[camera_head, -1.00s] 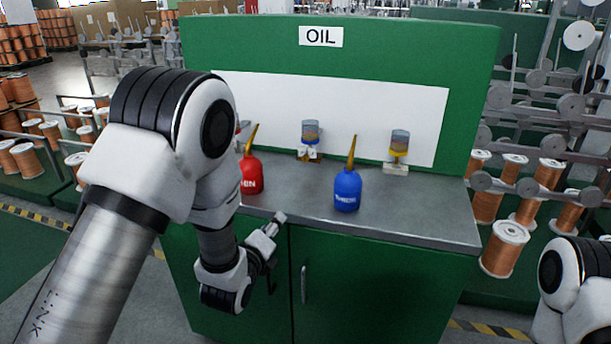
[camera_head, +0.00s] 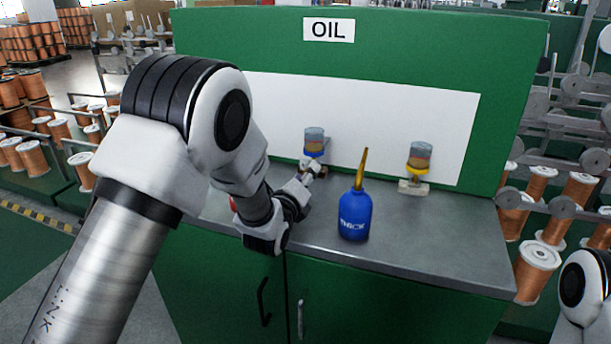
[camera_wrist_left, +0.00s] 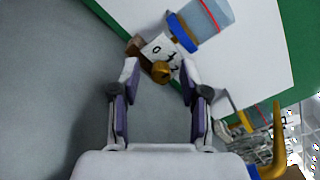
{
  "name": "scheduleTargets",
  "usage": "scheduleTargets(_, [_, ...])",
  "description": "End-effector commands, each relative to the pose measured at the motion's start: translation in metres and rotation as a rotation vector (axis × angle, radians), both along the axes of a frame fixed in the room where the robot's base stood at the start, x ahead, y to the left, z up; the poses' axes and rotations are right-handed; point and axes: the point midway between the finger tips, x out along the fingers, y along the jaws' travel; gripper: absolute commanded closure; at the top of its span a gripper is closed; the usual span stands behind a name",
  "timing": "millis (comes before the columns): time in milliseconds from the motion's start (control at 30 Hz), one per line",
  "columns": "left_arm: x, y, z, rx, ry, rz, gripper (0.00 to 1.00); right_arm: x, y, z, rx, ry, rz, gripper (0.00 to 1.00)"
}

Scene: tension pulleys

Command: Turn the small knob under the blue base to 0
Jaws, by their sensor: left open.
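The device with the blue base (camera_head: 314,152) stands at the back of the counter, with a clear cup above the base. In the left wrist view its blue base (camera_wrist_left: 181,31) is tilted at the top, beside a white plate (camera_wrist_left: 160,48) with dark digits, one of them a 0. A small brass knob (camera_wrist_left: 161,72) sits at the plate's lower edge. My left gripper (camera_wrist_left: 159,82) is open, with the knob between and slightly beyond its fingertips. In the head view the left gripper (camera_head: 314,168) is just in front of the device and hides its lower part. My right gripper is out of view.
A blue oil can (camera_head: 355,215) with a brass spout stands to the right of the gripper. A second device with a yellow base (camera_head: 418,170) stands farther right. A red can is mostly hidden behind my left arm. The counter's right front (camera_head: 450,245) is clear.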

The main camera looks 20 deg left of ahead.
Motion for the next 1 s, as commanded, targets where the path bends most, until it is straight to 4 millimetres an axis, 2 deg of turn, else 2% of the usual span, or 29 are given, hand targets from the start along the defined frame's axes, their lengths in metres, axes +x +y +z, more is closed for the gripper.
scheduleTargets(233, [0.0026, 0.0, -0.0003, 0.0, 0.001, 0.0, 0.55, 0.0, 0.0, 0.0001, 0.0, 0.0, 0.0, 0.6])
scheduleTargets(300, [0.0025, 0.0, -0.0003, 0.0, 0.001, 0.0, 0.8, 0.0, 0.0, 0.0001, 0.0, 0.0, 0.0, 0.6])
scheduleTargets(367, [0.0025, 0.0001, -0.0001, 0.0, 0.001, 0.001, 1.0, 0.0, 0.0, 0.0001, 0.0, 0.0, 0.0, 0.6])
scheduleTargets(767, [0.0023, 0.0002, -0.0003, -0.021, 0.001, 0.001, 1.0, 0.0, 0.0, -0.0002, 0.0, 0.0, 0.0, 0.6])
scheduleTargets(1000, [0.0022, 0.0003, -0.0006, -0.117, 0.005, 0.001, 1.0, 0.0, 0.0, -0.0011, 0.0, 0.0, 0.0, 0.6])
